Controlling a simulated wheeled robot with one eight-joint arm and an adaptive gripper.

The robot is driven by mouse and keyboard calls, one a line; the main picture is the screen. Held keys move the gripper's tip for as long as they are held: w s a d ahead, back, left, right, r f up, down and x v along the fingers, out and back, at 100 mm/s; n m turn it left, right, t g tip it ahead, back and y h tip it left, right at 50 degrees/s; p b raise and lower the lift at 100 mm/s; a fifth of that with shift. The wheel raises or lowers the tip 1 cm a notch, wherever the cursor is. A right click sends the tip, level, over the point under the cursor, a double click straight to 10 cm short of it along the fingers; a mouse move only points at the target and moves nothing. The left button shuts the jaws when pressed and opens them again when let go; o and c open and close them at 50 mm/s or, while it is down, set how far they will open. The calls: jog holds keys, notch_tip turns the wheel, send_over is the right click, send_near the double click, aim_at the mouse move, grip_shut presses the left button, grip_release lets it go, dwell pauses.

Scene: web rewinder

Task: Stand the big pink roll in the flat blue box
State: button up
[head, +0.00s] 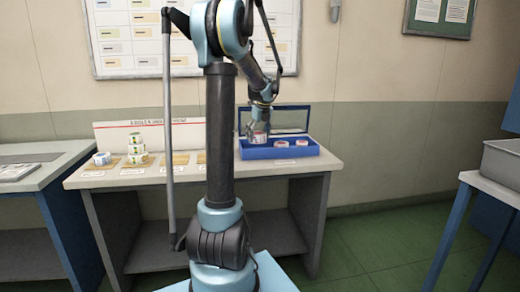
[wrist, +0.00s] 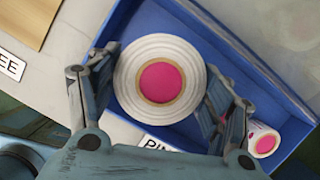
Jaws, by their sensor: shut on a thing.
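The big pink roll (wrist: 190,85) is a wide white roll with a bright pink core, seen end-on in the wrist view. My gripper (wrist: 160,78) is shut on it, with one finger on each side. In the head view my gripper (head: 259,127) holds the roll (head: 260,138) at the left part of the flat blue box (head: 285,153). The blue box (wrist: 225,42) lies behind and below the roll in the wrist view. I cannot tell whether the roll touches the box floor.
Two smaller rolls stand in the box, middle (head: 281,143) and right (head: 303,143). One, pink-cored (wrist: 265,140), shows in the wrist view. The box's raised lid (head: 285,119) is behind. Left on the bench are a roll (head: 102,159) and a stack (head: 137,154).

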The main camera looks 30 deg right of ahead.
jog(key=shift+w+a+f, duration=0.1)
jog(key=shift+a+f, duration=0.05)
jog(key=shift+f, duration=0.35)
jog(key=shift+w+a+f, duration=0.1)
jog(key=shift+f, duration=2.3)
jog(key=shift+f, duration=0.1)
jog(key=o, duration=1.2)
jog(key=shift+s, duration=0.1)
